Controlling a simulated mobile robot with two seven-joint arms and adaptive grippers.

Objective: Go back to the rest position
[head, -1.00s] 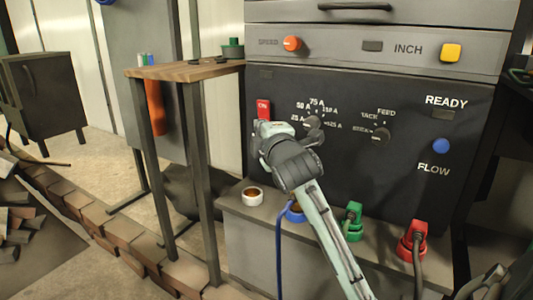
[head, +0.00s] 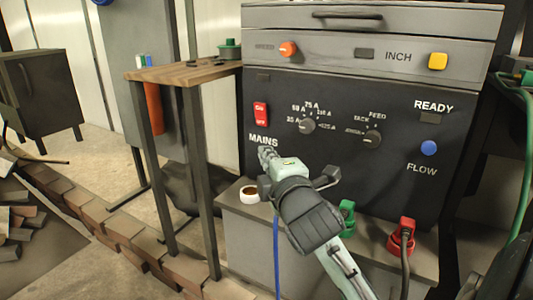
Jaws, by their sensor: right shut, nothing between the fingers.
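My right gripper (head: 268,155) is shut and empty. It is in front of the lower left part of the dark machine panel (head: 345,165), just below the MAINS label, and its arm comes up from the bottom right. The red mains switch (head: 260,114) is above the gripper and apart from it in the picture. My left gripper is not in view.
A wooden-topped stand (head: 175,72) is at the left of the machine. A white cup (head: 249,195), a green plug (head: 347,217) and a red plug (head: 401,236) are on the ledge below the panel. A blue cable (head: 277,260) hangs in front.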

